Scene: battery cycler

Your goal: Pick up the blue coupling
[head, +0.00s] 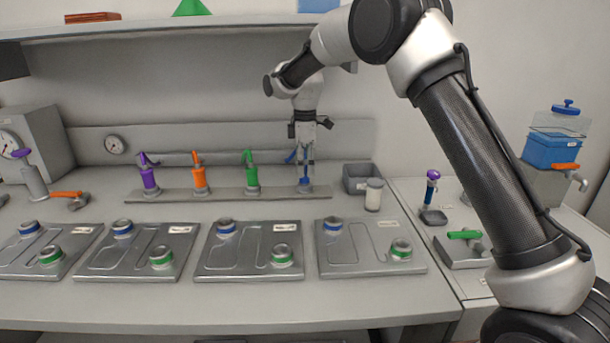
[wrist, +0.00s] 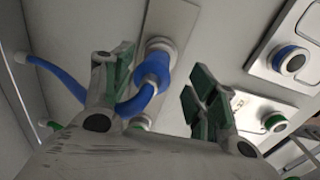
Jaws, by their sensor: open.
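The blue coupling (head: 305,183) stands at the right end of the rack rail (head: 225,195) in the head view. My gripper (head: 306,150) is directly above it, pointing down. In the wrist view the blue coupling (wrist: 152,75) shows between the two open fingers of my gripper (wrist: 158,75), with green pads on either side. Its curved blue lever runs behind the left finger, which hides part of it. From these views I cannot tell whether a finger touches the coupling.
Purple (head: 149,180), orange (head: 199,178) and green (head: 251,175) couplings stand on the same rail to the left. A grey bin (head: 357,179) and a white-lidded jar (head: 374,194) are close on the right. Several metal plates with blue and green ringed ports lie in front.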

